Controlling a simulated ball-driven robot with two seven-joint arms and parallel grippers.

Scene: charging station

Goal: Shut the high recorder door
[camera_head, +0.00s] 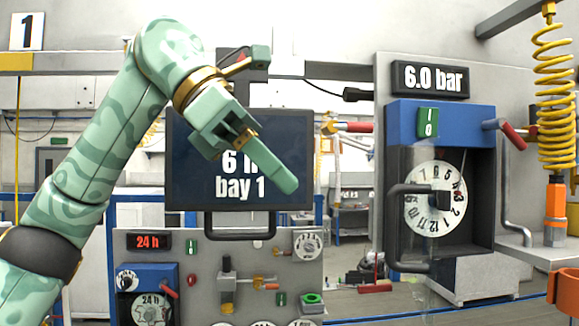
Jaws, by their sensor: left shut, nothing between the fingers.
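The high recorder (440,120) is a blue box with a round white dial (434,198), mounted on the grey panel at the right. Its door (405,165) looks like a clear pane with a black D-shaped handle (421,188) standing out in front of the dial. The pane is hard to see, and I cannot tell exactly how far it stands open. My left gripper (277,172) is shut and empty, in front of the dark screen, well to the left of the door handle and apart from it. My right gripper is not in view.
The dark "bay 1" screen (190,180) is behind my left gripper, with a handle below. A lower recorder (150,275) sits at bottom left. A red-handled lever (513,137), a yellow coiled hose (556,100) and a shelf (535,250) are on the right.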

